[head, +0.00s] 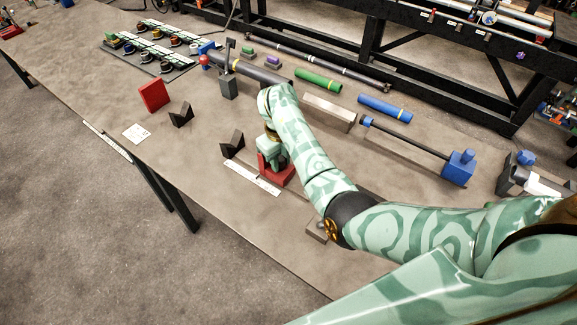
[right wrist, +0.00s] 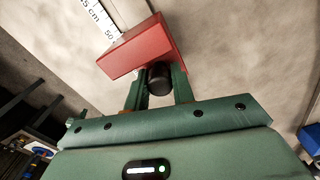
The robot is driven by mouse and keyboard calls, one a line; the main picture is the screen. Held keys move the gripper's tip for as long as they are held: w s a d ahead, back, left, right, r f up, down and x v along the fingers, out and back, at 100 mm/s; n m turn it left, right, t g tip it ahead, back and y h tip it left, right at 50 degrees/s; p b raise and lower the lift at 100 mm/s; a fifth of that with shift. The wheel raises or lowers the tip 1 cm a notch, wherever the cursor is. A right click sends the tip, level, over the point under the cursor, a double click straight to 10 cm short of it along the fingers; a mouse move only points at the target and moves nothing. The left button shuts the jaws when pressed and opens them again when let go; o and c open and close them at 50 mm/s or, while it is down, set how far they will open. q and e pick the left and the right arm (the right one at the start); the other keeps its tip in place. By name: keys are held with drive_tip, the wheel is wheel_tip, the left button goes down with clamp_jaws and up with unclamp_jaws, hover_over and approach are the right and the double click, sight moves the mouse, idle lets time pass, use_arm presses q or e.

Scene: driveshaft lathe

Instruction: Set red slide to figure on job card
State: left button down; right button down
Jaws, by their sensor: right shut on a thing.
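The red slide (head: 284,177) sits on the bench at the right end of a white ruler (head: 250,178). In the right wrist view the red slide (right wrist: 145,50) has a dark round knob (right wrist: 158,77). My right gripper (right wrist: 157,80) is shut on that knob, one finger on each side. The ruler (right wrist: 101,20) shows a "50" mark and a "cm" label close to the slide's edge; its other figures are cut off or hidden. In the head view my right gripper (head: 272,153) is partly hidden by my arm. The white job card (head: 137,133) lies flat on the bench, its writing too small to read.
Black V-blocks (head: 181,115) (head: 232,144) and a red block (head: 153,95) stand to the left. A green tube (head: 318,81), a blue tube (head: 385,108) and a shaft with blue ends (head: 458,168) lie beyond my arm. The bench's near edge is close to the slide.

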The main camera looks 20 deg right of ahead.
sight(281, 158)
drive_tip(key=shift+s+d, duration=0.1)
drive_tip(key=c, duration=1.2)
unclamp_jaws()
wheel_tip(281, 158, up, 16)
drive_tip(key=p, duration=0.7)
drive_tip(key=shift+r, duration=0.15)
